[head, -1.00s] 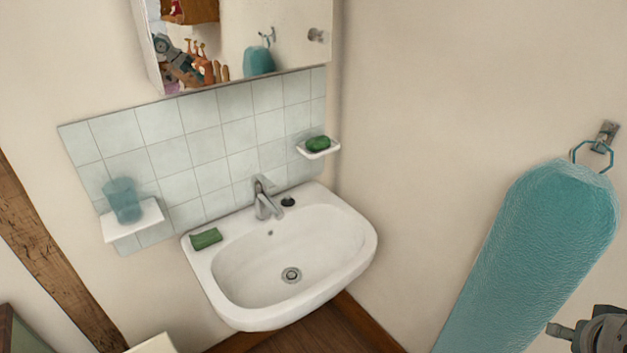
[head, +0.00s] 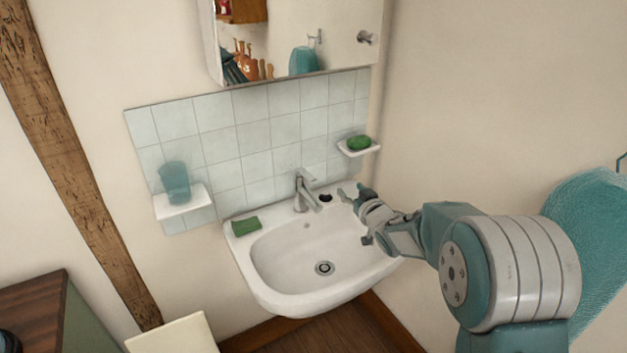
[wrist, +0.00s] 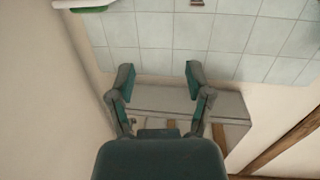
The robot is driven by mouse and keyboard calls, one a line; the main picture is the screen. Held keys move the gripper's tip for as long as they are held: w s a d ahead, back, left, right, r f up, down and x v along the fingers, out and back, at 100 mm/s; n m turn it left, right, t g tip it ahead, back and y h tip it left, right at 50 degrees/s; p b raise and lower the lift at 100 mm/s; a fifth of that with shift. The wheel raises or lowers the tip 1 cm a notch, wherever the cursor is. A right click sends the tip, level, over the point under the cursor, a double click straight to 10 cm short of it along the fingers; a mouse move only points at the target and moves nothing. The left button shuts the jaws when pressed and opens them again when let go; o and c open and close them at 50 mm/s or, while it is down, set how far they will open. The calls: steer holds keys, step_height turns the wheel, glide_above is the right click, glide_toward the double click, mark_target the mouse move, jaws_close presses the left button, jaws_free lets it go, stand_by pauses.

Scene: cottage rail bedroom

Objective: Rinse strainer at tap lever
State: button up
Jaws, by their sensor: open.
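The tap (head: 305,190) stands at the back of the white sink (head: 285,300), its lever (head: 304,174) on top. A small dark round piece (head: 325,198) sits on the rim right of the tap; I cannot tell whether it is the strainer. A round metal drain piece (head: 325,268) lies in the basin. My gripper (head: 355,216) is over the basin's right side, right of the tap, open and empty. In the wrist view my gripper (wrist: 157,78) has its fingers spread, with tiles and the mirror cabinet behind.
A green sponge (head: 246,226) lies on the left rim. A teal cup (head: 175,182) stands on the left shelf (head: 182,209). Green soap (head: 359,142) sits in the right dish (head: 360,152). A mirror cabinet (head: 345,45) hangs above; a teal towel (head: 590,215) hangs at right.

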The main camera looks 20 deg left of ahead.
steer(key=n+y, duration=0.1)
steer(key=y, duration=0.1)
glide_toward(313, 178)
steer(key=shift+g, duration=0.4)
steer(key=x, duration=1)
steer(key=shift+d, duration=0.1)
